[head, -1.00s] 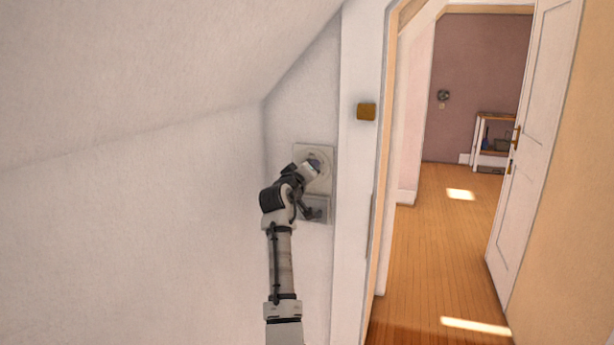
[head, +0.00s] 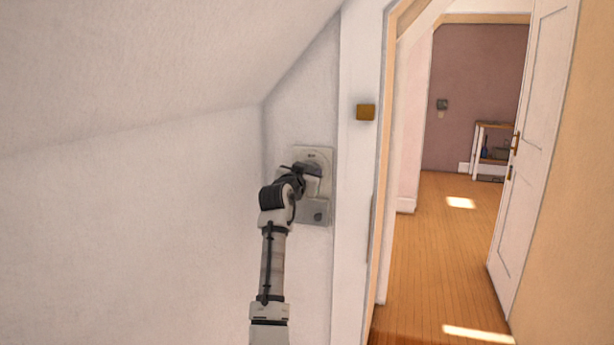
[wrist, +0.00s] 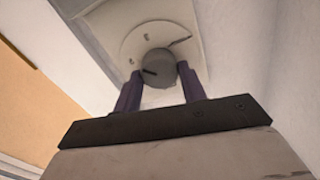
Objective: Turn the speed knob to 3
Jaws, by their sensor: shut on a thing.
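The speed knob (wrist: 160,66) is a round grey knob with a dark pointer mark, set on a pale round dial (wrist: 136,38) with small marks too blurred to read. My gripper (wrist: 159,72) is shut on the knob, with one dark finger on each side of it. In the head view the pale wall panel (head: 325,158) holds the dial, and my gripper (head: 311,170) is against it, hiding the knob and most of the dial.
A lower grey box with a dark round part (head: 318,216) sits on the panel below my gripper. A yellow-brown block (head: 365,112) is on the white door frame to the right. The sloped ceiling (head: 170,60) hangs above left. An open door (head: 535,150) stands beyond.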

